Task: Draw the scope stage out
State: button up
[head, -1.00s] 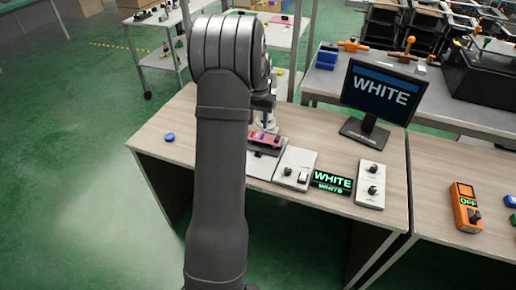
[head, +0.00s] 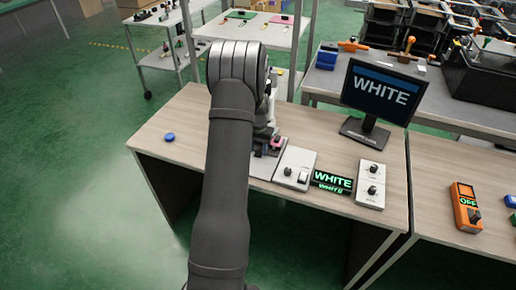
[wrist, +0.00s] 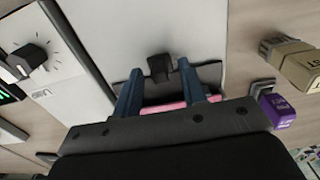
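A small black knob or handle (wrist: 160,67) stands on a dark plate (wrist: 208,75), just beyond the fingertips. My gripper (wrist: 156,80) has its two blue fingers apart, with the black knob lined up between them. I cannot tell whether the fingers touch anything.
A pale panel with a knob and switch (head: 295,168) sits right of the stage. Beyond it are the green WHITE display (head: 333,182), a two-knob panel (head: 371,184) and a monitor (head: 384,92). A purple box (wrist: 277,110) and a tan box (wrist: 299,66) lie close by in the wrist view.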

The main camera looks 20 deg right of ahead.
grip_shut()
jog(key=s+a, duration=0.8)
jog(key=shift+s, duration=0.1)
grip_release()
jog(key=shift+a, duration=0.1)
jog(key=shift+r, duration=0.1)
notch_tip(320, 180, up, 17)
jog(key=shift+r, duration=0.15)
dwell(0.4)
dwell(0.4)
